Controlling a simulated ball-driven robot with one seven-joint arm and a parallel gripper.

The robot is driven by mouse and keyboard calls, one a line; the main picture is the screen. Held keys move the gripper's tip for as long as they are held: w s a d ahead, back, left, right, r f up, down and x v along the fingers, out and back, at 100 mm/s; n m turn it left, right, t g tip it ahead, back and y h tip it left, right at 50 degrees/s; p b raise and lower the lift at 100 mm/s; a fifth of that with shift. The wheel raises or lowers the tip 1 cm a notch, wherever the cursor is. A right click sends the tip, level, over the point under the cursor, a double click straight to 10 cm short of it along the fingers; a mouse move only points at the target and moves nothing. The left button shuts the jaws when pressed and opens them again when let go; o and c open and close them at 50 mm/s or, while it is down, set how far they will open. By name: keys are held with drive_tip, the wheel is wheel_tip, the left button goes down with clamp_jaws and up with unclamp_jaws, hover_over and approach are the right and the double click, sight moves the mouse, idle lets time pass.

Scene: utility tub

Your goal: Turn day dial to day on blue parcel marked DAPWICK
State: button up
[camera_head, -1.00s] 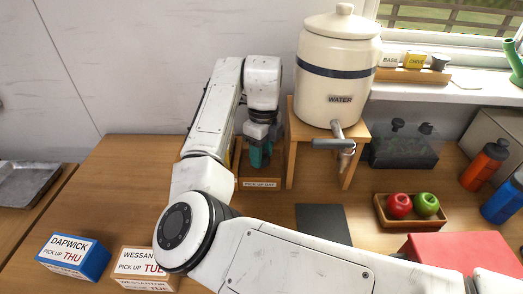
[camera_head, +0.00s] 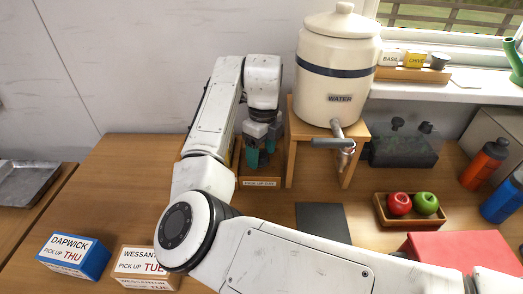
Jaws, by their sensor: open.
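The blue parcel (camera_head: 75,257) at the lower left is marked DAPWICK, PICK UP THU. Beside it is a white and tan parcel (camera_head: 141,267) marked WESSAN..., TUE, partly covered by my arm. The day dial itself does not show clearly; a wooden stand with a label reading PICK UP DAY (camera_head: 260,183) is at the back, mostly hidden behind my gripper. My gripper (camera_head: 258,163) points down in front of that stand, its teal fingers open and apart. I cannot tell whether the fingers touch anything.
A cream WATER crock (camera_head: 338,70) with a metal tap stands on a wooden stool (camera_head: 301,150) close right of my gripper. A dark mat (camera_head: 322,223), a fruit tray (camera_head: 411,222), a red box (camera_head: 460,252) and bottles lie further right. The table's left part is fairly clear.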

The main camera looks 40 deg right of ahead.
sight(263, 150)
wheel_tip(263, 150, up, 11)
drive_tip(key=shift+d+f, duration=0.15)
drive_tip(key=shift+d, duration=0.1)
idle(0.4)
idle(0.5)
